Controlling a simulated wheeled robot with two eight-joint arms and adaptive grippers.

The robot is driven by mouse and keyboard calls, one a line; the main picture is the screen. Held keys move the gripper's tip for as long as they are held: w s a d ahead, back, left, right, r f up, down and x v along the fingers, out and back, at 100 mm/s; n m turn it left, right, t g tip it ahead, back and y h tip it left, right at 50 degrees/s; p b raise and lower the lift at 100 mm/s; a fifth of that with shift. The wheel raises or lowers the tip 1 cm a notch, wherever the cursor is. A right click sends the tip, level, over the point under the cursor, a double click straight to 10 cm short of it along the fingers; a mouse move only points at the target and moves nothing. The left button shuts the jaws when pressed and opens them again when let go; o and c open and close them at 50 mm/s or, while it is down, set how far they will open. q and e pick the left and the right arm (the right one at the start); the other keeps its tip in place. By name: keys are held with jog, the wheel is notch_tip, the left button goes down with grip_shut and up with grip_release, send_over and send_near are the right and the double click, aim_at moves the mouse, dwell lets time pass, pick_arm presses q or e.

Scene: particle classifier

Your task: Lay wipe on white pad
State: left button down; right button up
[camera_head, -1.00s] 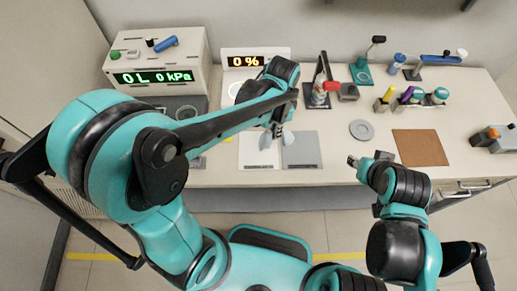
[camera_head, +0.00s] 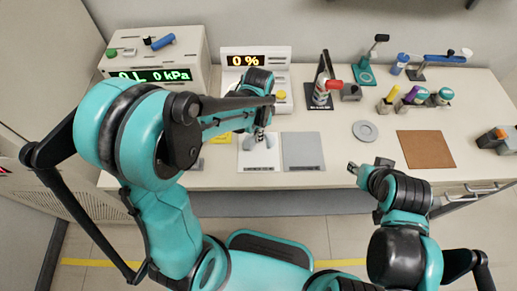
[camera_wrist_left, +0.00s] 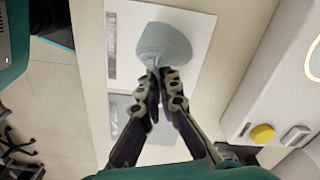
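The wipe (camera_wrist_left: 163,42) is a crumpled light grey cloth. My left gripper (camera_wrist_left: 160,76) is shut on it, fingertips pinching its edge. The wipe is over the white pad (camera_wrist_left: 203,28), which has a dark label strip along one edge. In the head view, the white pad (camera_head: 259,163) lies near the table's front edge, with the left gripper (camera_head: 262,137) above it and partly hiding the wipe. I cannot tell whether the wipe touches the pad. My right gripper (camera_head: 353,167) is near the table's front edge; its fingers are too small to read.
A grey pad (camera_head: 303,152) lies just right of the white pad. The 0 % display unit (camera_head: 270,62) stands behind, and the kPa box (camera_head: 155,65) is at back left. A grey ring (camera_head: 365,131) and a brown mat (camera_head: 426,149) lie further right, with clear table between.

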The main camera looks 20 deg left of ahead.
pick_arm(q)
jog(key=c, duration=1.1)
grip_release()
jog(key=shift+o, duration=0.2)
notch_tip(320, 180, up, 12)
jog(key=s+a+n+t, duration=0.4)
jog(key=s+n+t, duration=0.3)
jog(key=s+n, duration=0.3)
jog(key=shift+s+a+n, duration=0.15)
jog(key=shift+a+n, duration=0.15)
jog(key=shift+a, duration=0.05)
